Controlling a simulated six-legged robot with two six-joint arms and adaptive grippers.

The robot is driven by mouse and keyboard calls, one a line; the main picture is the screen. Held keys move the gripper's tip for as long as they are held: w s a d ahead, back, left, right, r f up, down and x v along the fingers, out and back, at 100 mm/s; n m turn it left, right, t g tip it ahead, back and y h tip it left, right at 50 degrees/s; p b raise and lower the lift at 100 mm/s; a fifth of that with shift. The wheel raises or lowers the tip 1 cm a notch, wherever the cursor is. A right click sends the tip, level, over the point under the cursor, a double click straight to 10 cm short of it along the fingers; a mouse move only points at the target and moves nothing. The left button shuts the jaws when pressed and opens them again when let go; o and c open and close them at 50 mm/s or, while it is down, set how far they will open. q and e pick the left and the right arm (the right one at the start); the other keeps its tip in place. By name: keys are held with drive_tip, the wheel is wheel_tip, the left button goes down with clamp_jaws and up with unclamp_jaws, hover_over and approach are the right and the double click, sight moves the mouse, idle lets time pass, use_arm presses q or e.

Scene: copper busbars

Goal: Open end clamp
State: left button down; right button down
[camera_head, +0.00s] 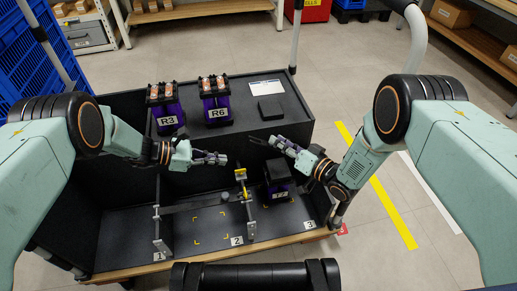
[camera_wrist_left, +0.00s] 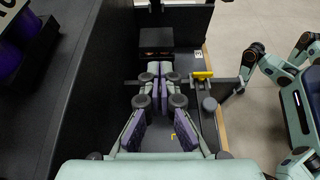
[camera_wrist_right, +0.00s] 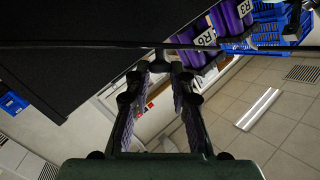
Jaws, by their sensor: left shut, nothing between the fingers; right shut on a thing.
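The clamp (camera_head: 240,175) is a yellow-topped piece on a grey post between the floor marks 2 and 3. Its yellow part also shows in the left wrist view (camera_wrist_left: 203,74), to the right of my left fingers. My left gripper (camera_head: 222,158) is shut and empty, just left of and above the yellow part, apart from it. My right gripper (camera_head: 273,142) is shut on a thin dark piece near the upper shelf's front edge. In the right wrist view its fingertips (camera_wrist_right: 161,62) close in front of a black bar or edge; what exactly they hold is unclear.
A dark flat bar (camera_head: 190,206) runs between the posts in the lower bay. Another post (camera_head: 158,230) stands by mark 1. A dark purple-based module (camera_head: 278,182) stands near mark 3. Modules R3 (camera_head: 168,119) and R6 (camera_head: 216,111) and a black block (camera_head: 271,108) sit on the upper shelf.

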sight(267, 146)
use_arm(q)
drive_tip(key=w+d, duration=0.2)
drive_tip(key=d, duration=1)
drive_tip(key=shift+w+r+h, duration=0.3)
drive_tip(key=shift+w+r, duration=0.05)
drive_tip(key=shift+w, duration=0.05)
idle(0.3)
drive_tip(key=shift+w+d+r, duration=0.15)
drive_tip(key=shift+d+r, duration=0.4)
drive_tip(key=shift+r, duration=0.3)
drive_tip(key=shift+f, duration=0.1)
use_arm(e)
drive_tip(key=c, duration=1.2)
unclamp_jaws()
drive_tip(key=shift+a+f, duration=0.1)
drive_tip(key=shift+s, duration=0.1)
use_arm(q)
drive_tip(key=shift+a, duration=0.1)
